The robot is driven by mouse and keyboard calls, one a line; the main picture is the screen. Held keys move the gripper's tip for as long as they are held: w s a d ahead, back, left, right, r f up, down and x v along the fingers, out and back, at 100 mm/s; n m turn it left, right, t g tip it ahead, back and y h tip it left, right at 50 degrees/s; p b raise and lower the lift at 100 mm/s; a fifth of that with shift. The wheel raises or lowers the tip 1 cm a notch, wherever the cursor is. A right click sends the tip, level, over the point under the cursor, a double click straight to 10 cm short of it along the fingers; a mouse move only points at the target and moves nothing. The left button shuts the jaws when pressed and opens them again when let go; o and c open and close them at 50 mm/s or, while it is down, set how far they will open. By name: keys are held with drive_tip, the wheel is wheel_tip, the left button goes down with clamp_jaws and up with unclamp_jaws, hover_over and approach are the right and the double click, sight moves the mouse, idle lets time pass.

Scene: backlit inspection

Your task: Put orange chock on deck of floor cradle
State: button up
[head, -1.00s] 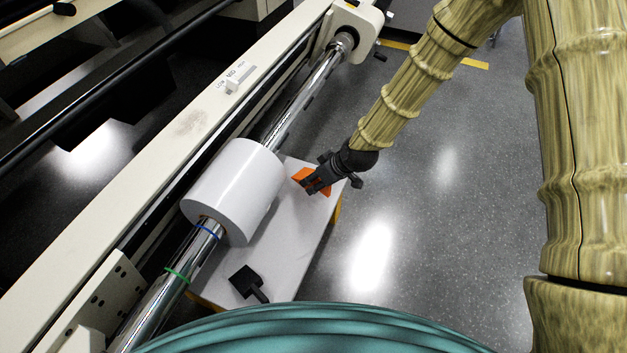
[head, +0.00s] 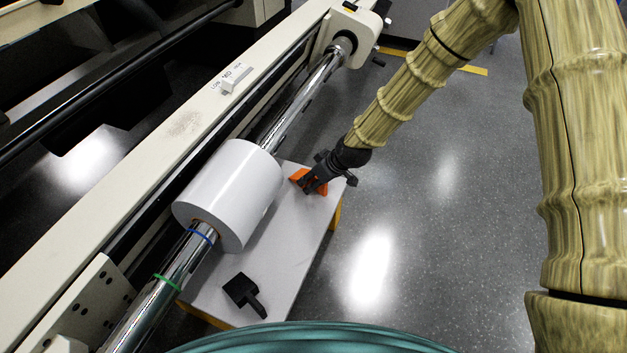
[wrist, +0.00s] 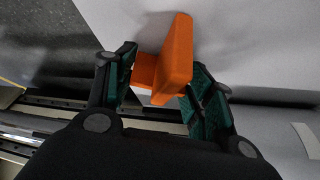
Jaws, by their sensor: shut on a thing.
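The orange chock (head: 298,176) is between the fingers of my gripper (head: 312,187), which is shut on it. In the wrist view the chock (wrist: 176,58) is a wedge-like orange block, held between the green-padded fingers (wrist: 160,88). The floor cradle's light grey deck (head: 236,268) lies below the white roll, with yellow edging under it. The chock is over the far end of the deck, to the right of the roll. I cannot tell whether its underside touches the deck.
The white roll (head: 232,190) sits on a chrome shaft (head: 298,105) along the deck's left side. A black paddle-shaped object (head: 243,292) lies on the near part of the deck. A cream machine rail (head: 150,165) runs behind. The deck between chock and black object is clear.

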drive_tip(key=o, duration=1.3)
drive_tip(key=shift+d+r, duration=0.1)
drive_tip(key=shift+r, duration=0.25)
drive_tip(key=p+v, duration=0.6)
drive_tip(key=v, duration=0.5)
drive_tip(key=s+d+f+m+g+h, duration=0.1)
drive_tip(key=s+d+f+m, duration=0.15)
drive_tip(key=s+f, duration=0.5)
drive_tip(key=s+d+f+m+g+h, duration=0.15)
drive_tip(key=s+d+f, duration=0.25)
drive_tip(key=s+f, duration=0.4)
drive_tip(key=s+d+f+m+h, duration=0.1)
drive_tip(key=s+d+m, duration=0.1)
drive_tip(key=s, duration=0.5)
drive_tip(key=s+d+f+m+g, duration=0.1)
drive_tip(key=s+d+f+m, duration=0.1)
drive_tip(key=s+d, duration=0.3)
drive_tip(key=s+d+f+m+h, duration=0.1)
drive_tip(key=s+d, duration=0.3)
drive_tip(key=s, duration=0.7)
drive_tip(key=shift+f+m+g+h, duration=0.35)
drive_tip(key=shift+f+m, duration=0.05)
drive_tip(key=shift+f, duration=0.3)
